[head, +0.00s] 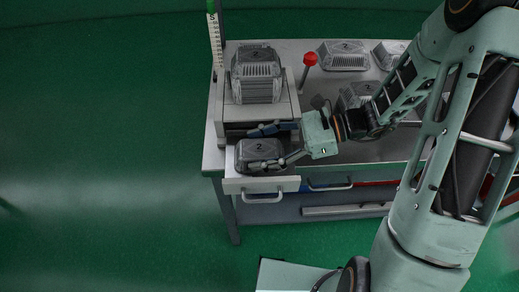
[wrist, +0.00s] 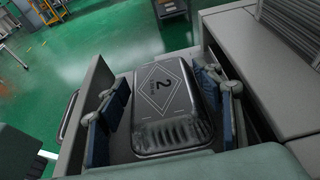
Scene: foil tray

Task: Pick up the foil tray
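The foil tray (head: 250,152) is a dark, rounded rectangular tray with a "2" diamond label on its top. It lies in the open drawer (head: 233,185) at the table's front left. It also shows in the wrist view (wrist: 170,95), label up. My gripper (head: 258,149) reaches in from the right, with its fingers on the far and near sides of the tray. In the wrist view my gripper (wrist: 160,88) has blue-padded fingers flanking the tray. A gap shows at the left finger; the right finger is close to the tray, and contact there is unclear.
A finned grey housing (head: 256,75) sits on a block just behind the drawer. A red-knobbed lever (head: 309,60) stands to its right. More "2"-marked trays (head: 343,56) lie at the back of the table. Drawer walls closely surround the fingers.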

